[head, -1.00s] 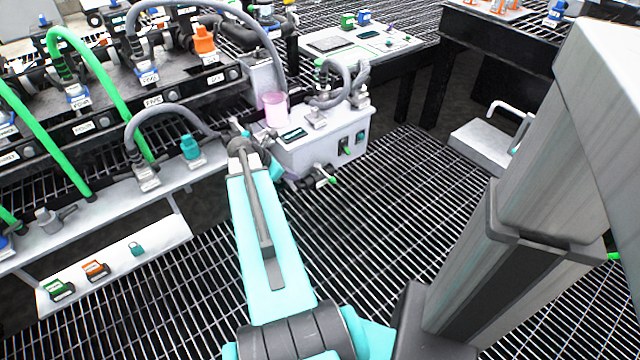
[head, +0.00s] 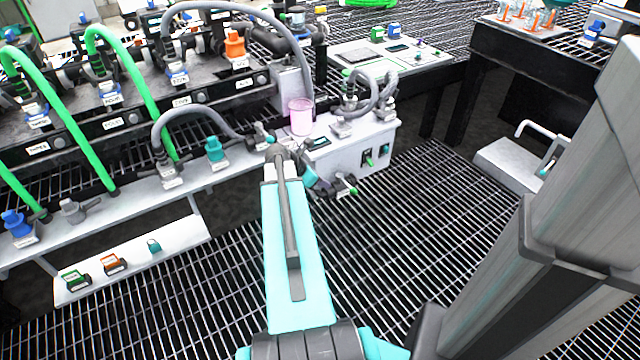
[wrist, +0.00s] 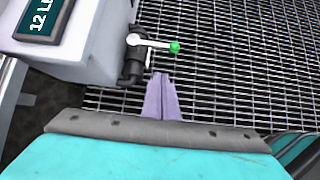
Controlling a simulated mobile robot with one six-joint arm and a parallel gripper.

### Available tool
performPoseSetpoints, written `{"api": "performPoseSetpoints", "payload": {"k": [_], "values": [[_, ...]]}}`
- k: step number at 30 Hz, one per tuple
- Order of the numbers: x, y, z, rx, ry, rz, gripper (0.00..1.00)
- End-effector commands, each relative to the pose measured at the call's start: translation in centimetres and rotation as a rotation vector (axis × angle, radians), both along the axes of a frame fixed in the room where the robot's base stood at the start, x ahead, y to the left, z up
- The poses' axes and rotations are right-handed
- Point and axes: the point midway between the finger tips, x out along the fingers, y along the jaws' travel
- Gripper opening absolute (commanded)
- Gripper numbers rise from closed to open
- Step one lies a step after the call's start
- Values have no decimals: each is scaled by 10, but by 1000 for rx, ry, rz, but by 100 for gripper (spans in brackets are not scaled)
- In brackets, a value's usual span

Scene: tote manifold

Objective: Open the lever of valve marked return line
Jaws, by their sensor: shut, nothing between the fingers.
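A small valve with a dark body and a white lever with a green tip (wrist: 152,43) sticks out low from the side of a white box in the wrist view. The lever points right in that view. In the head view the valve (head: 346,189) shows just right of my arm's end. No label reading return line is legible on it. My gripper (wrist: 160,75) is shut and empty, its purple fingers pointing at the valve from just below the lever in the wrist view. I cannot tell whether the fingertips touch it. My arm partly hides the gripper in the head view.
The white box (head: 350,157) carries a display, switches and grey hoses. A pink beaker (head: 301,117) stands at its left end. A manifold rack (head: 150,125) with green hoses and labelled valves lies left. Open grating floor (head: 420,240) lies right of the arm.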

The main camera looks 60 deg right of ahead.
Motion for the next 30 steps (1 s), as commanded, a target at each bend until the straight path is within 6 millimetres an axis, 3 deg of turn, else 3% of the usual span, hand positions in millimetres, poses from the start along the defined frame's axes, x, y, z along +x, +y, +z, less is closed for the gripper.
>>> {"api": "performPoseSetpoints", "payload": {"k": [13,21,30], "values": [[-23,-36,-54,2,1,-1,0],[-39,-61,-58,-1,-2,-2,0],[-44,-68,-57,0,-1,-1,0]]}}
